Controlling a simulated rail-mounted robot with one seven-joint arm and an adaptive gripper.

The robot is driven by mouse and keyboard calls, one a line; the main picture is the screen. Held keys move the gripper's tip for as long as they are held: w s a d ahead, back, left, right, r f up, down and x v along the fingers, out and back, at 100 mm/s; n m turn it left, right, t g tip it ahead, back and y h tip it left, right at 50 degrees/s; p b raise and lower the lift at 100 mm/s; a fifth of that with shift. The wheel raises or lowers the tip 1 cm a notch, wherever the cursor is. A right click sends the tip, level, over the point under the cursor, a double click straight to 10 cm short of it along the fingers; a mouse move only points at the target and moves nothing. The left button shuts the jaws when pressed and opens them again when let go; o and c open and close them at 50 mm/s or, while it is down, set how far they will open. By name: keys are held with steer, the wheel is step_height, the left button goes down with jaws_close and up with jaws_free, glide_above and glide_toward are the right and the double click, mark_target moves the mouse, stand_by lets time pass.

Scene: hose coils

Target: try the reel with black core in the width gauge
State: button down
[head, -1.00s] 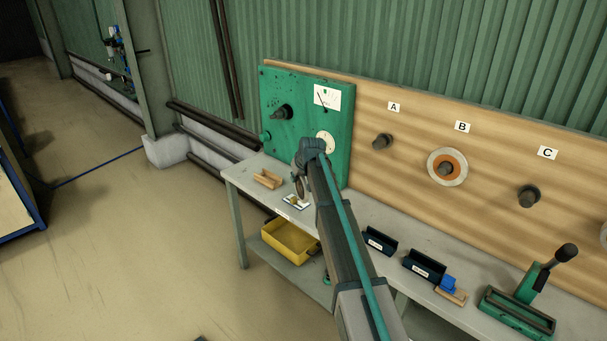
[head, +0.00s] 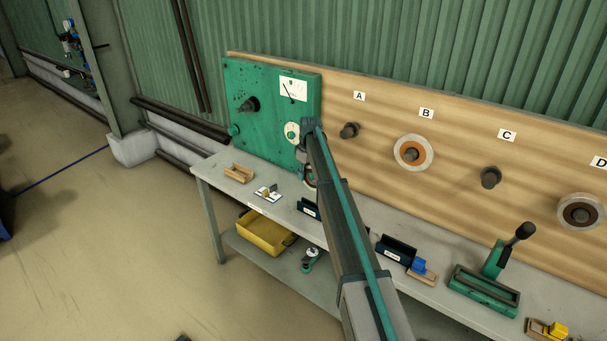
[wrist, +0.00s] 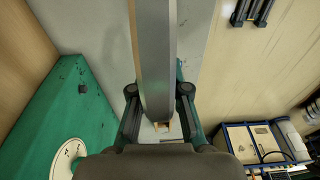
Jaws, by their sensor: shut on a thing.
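My gripper (head: 306,158) is above the bench, in front of the green panel's right edge. In the wrist view my gripper (wrist: 158,92) is shut on a reel (wrist: 152,50), seen edge-on as a grey band between the fingers. In the head view part of the held reel (head: 310,183) shows below the wrist; the arm hides most of it, and its core colour cannot be told. A small wooden block with a slot (head: 238,174) lies at the bench's left end; I cannot tell whether it is the width gauge.
An orange-ringed reel (head: 401,152) hangs at B, a dark-ringed one (head: 567,222) at D. Pegs A (head: 349,131) and C (head: 490,178) are bare. Dark trays (head: 396,252) and a green lever device (head: 484,291) stand on the bench. A yellow bin (head: 264,236) is below.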

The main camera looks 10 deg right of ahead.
mark_target(304, 182)
stand_by(0.3)
steer(key=shift+f+b, duration=1.45)
steer(key=shift+f, duration=1.75)
steer(key=shift+f+b, duration=1.3)
steer(key=shift+f, duration=1.3)
steer(key=c, duration=1.1)
jaws_free()
steer(key=shift+o, duration=0.4)
steer(key=shift+r, duration=0.15)
